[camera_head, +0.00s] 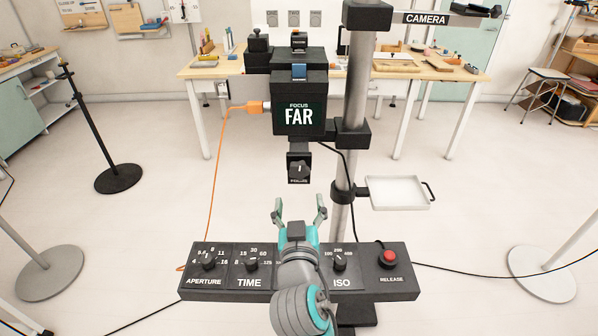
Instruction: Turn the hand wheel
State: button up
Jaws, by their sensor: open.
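A black camera body (299,116) with a screen reading "FOCUS FAR" is mounted on a grey column. Below it hangs a small black block with a round dark knob (299,170) bearing a white mark; its label is too small to read. No larger wheel is visible, so this knob may be the hand wheel. My gripper (299,206) is open and empty, its two teal-tipped fingers pointing up the picture. It appears just below the knob in the picture, apart from it. My wrist hides part of the control panel.
The black control panel (230,283) carries an aperture dial (208,262), a time dial (252,264), an ISO dial (339,263) and a red release button (390,258). The grey column (357,80) and a white tray (398,192) stand right of the knob. An orange cable (217,165) hangs left.

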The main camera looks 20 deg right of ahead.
aim_at(299, 173)
jog(key=x, duration=1.1)
jog(key=shift+r, duration=0.1)
jog(key=c, duration=1.2)
jog(key=shift+o, duration=0.2)
jog(key=shift+n, duration=0.3)
jog(key=n, duration=1.1)
